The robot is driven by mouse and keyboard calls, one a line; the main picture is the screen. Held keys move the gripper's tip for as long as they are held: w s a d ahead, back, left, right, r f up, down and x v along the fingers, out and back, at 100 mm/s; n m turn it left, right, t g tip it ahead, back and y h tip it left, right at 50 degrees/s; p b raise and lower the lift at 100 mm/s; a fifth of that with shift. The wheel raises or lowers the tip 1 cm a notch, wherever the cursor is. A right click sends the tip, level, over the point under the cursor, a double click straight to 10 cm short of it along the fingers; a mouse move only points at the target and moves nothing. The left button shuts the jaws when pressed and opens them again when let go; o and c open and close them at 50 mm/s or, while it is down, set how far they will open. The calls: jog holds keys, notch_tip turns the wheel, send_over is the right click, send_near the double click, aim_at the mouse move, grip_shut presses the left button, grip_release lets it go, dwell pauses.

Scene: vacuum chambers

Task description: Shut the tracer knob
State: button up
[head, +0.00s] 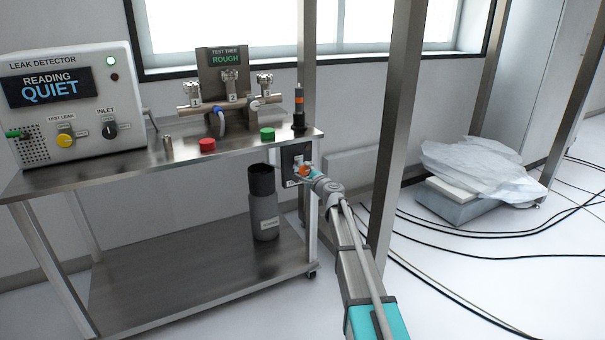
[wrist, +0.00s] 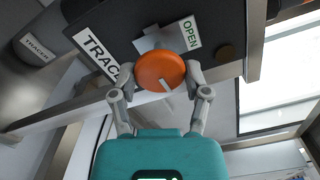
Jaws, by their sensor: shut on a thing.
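The tracer knob (wrist: 160,72) is a round orange knob with a pale pointer line on its face. It sits on a dark panel (wrist: 120,32) with a white label reading "TRAC", partly cut off, and a green "OPEN" label (wrist: 191,33) beside the knob. My gripper (wrist: 161,84) has its two fingers closed on either side of the knob in the wrist view. In the head view my gripper (head: 312,176) reaches the panel (head: 295,158) at the right end of the cart, where only a bit of orange (head: 304,170) shows.
A dark tracer bottle (head: 264,215) stands on the cart's lower shelf. The leak detector (head: 70,105) reads "QUIET" on the cart top. A metal post (head: 395,120) rises close to the right of my arm. Black cables (head: 480,235) lie across the floor at right.

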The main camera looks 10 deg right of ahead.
jog(key=shift+s+m, duration=0.2)
jog(key=shift+m, duration=0.1)
jog(key=o, duration=1.2)
jog(key=shift+c, duration=0.2)
jog(key=shift+w, duration=0.15)
jog(key=v, duration=1.2)
